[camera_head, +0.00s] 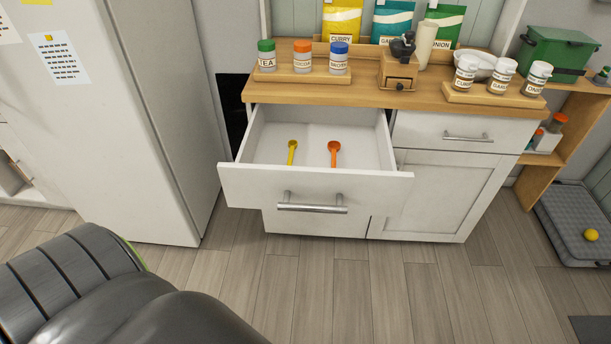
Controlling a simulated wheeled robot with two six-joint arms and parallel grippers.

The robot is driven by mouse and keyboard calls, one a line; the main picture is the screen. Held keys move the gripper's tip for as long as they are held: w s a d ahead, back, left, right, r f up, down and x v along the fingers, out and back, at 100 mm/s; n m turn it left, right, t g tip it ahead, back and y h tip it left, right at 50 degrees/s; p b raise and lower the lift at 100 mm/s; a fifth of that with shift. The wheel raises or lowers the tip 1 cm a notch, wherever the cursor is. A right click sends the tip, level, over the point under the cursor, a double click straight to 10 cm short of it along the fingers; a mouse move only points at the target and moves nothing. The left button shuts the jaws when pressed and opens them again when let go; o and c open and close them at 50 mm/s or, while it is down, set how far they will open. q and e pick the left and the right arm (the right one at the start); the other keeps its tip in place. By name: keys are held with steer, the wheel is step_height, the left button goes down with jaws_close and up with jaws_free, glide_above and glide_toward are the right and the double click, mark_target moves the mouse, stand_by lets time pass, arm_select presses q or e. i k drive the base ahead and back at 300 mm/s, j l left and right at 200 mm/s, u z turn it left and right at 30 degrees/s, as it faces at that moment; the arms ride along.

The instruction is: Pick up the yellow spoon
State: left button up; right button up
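The yellow spoon (292,151) lies in the open top drawer (272,181) of a white cabinet, left of the drawer's middle. Its rounded end points away from me and its narrow end points toward the drawer front. An orange spoon (334,152) lies to its right in the same drawer, apart from it. Neither my left nor my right gripper shows. A dark, rounded, ribbed shape, which may be part of my own arm, fills the lower left corner, away from the drawer.
The wooden counter (350,97) above holds jars, a grinder (398,68) and bags. A white fridge (150,110) stands left of the cabinet. A grey pet bed (570,215) with a yellow ball (591,235) lies at the right. The floor (400,295) before the drawer is clear.

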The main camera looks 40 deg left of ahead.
mark_target(293, 144)
steer(key=u, duration=1.25)
